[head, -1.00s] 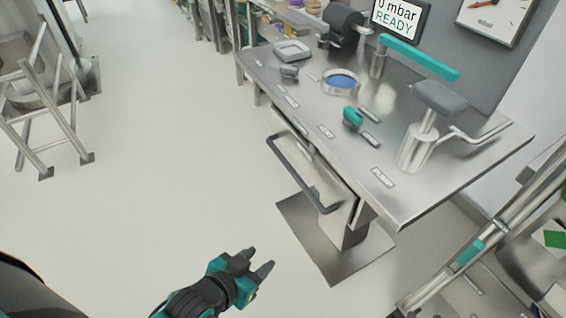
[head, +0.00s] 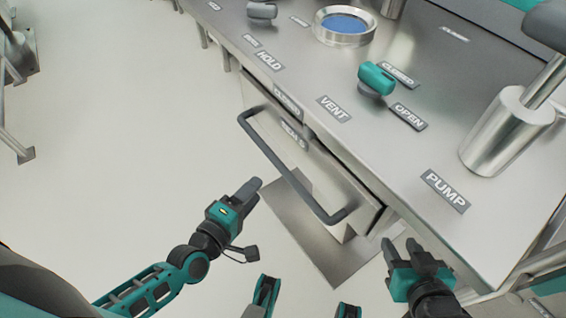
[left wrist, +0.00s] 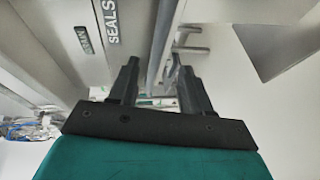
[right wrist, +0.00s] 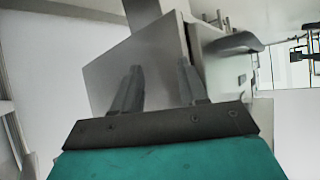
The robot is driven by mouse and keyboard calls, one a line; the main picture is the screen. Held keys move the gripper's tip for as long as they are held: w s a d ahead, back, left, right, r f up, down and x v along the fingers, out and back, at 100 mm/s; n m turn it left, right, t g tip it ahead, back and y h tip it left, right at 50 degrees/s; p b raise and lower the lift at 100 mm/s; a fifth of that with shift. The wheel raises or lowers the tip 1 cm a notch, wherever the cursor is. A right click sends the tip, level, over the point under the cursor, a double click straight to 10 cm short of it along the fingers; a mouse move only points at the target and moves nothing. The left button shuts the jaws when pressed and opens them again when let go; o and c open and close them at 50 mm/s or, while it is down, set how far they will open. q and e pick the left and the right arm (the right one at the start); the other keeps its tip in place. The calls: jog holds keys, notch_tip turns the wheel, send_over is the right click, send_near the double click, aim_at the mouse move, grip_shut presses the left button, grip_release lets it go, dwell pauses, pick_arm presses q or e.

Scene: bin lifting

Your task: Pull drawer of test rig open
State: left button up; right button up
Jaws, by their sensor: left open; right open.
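The test rig is a steel bench (head: 300,60). Its drawer front (head: 310,170), labelled SEALS, sits under the bench edge and looks shut. A dark bar handle (head: 280,165) runs along the drawer front. My left gripper (head: 253,220) is open and empty, left of and below the handle in the head view. In the left wrist view, the SEALS label (left wrist: 112,22) is close, and a grey bar or edge shows beyond the open fingers (left wrist: 157,75); I cannot tell its depth. My right gripper (head: 415,246) is open and empty near the bench's front corner.
A teal vent knob (head: 376,78), a round dish with blue inside (head: 345,26) and a pump cylinder (head: 508,130) stand on the bench top. A steel floor plate (head: 320,240) lies below the drawer.

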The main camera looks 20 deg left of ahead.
aim_at(277, 166)
pick_arm(q)
jog(key=b+x, duration=0.2)
jog(key=x, duration=0.8)
jog(key=shift+w+d+f, duration=0.1)
jog(key=shift+w, duration=0.5)
jog(key=shift+w+d+b, duration=0.1)
jog(key=shift+w+b, duration=0.15)
jog(key=shift+b, duration=0.05)
jog(key=shift+c, duration=0.5)
grip_shut()
